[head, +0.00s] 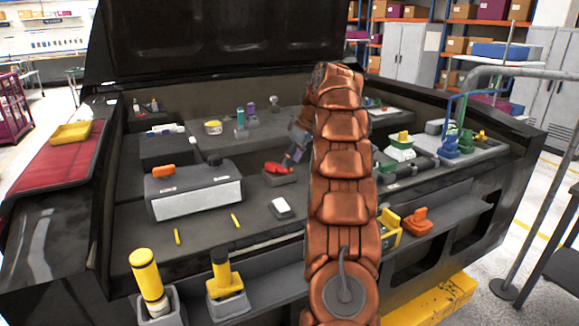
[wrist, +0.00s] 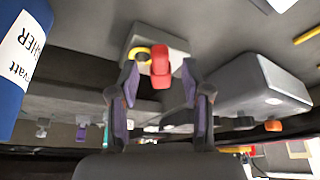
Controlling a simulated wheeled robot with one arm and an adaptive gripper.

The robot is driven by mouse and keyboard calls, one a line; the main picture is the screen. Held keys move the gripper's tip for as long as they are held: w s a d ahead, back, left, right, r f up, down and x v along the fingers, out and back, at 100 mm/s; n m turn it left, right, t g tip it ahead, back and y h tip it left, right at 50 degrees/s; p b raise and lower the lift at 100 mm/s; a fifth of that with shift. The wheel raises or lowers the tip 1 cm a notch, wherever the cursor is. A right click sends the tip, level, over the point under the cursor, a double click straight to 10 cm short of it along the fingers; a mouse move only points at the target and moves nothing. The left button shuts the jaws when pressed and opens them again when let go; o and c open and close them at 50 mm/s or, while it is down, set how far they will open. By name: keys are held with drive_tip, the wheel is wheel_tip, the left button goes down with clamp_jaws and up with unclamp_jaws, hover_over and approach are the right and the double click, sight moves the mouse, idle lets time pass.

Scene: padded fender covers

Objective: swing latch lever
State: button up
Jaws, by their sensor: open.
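A red lever (head: 278,168) sits on a small grey block (head: 281,180) in the middle of the engine bay. In the wrist view the red lever (wrist: 160,65) shows ahead of my gripper (wrist: 160,82), lined up with the gap between the fingers. A yellow ring (wrist: 138,53) lies beside it on the block. The two fingers are spread apart with nothing held between them. In the head view my gripper (head: 292,156) is close to the lever from behind and to its right, partly hidden by my copper arm. I cannot tell whether a finger touches the lever.
A grey box with a white front (head: 195,197) and orange knob (head: 164,171) stands to the left. A white-topped block (head: 281,207) and yellow sticks (head: 236,220) lie in front. A blue labelled object (wrist: 22,55) is near at the wrist view's left. The raised hood (head: 220,35) stands behind.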

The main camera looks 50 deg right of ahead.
sight(278, 168)
drive_tip(key=shift+p+x, duration=0.3)
drive_tip(key=shift+x, duration=1.35)
drive_tip(key=shift+c, duration=0.3)
clamp_jaws()
